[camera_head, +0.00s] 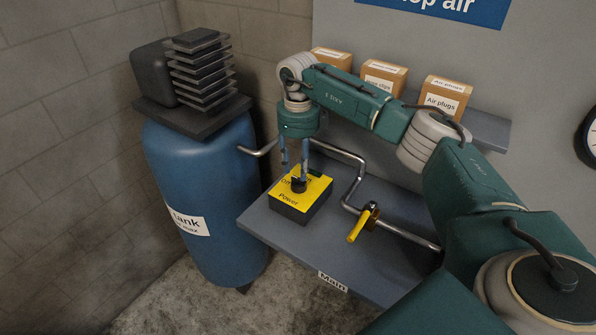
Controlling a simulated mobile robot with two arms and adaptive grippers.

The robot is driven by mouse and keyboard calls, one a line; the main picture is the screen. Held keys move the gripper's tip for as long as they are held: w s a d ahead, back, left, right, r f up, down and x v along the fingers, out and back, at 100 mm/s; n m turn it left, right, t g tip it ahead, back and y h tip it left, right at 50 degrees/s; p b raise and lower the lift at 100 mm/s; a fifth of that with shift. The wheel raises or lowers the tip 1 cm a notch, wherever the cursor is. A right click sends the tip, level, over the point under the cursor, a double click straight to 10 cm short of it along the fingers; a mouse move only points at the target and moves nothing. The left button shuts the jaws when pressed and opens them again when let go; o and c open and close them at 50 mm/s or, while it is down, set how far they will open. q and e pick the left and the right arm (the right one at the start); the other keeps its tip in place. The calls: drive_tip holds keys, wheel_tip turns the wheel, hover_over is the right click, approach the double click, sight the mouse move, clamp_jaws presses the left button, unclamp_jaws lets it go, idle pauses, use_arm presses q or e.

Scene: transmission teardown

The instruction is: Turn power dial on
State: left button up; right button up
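The black power dial (299,185) sits on top of a yellow-faced box (289,206) marked "Power", with "Off" left of the dial and "On" partly hidden behind a finger. Which way the dial points is too small to tell. My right gripper (294,170) hangs fingers down over the box. Its two fingers are apart with a gap between them. The right fingertip reaches down close to the dial; whether it touches cannot be told. The left fingertip ends higher, above the box's far left side. My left gripper is not in view.
The box stands on a grey shelf (365,275) labelled "Main". A metal pipe with a yellow-handled valve (358,225) runs right of it. A blue tank (205,180) with a finned compressor (200,68) stands left. Several cardboard boxes (445,95) line an upper shelf behind my arm.

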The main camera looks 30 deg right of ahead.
sight(298, 180)
drive_tip(key=shift+f+p, duration=0.4)
drive_tip(key=shift+f, duration=1.55)
clamp_jaws()
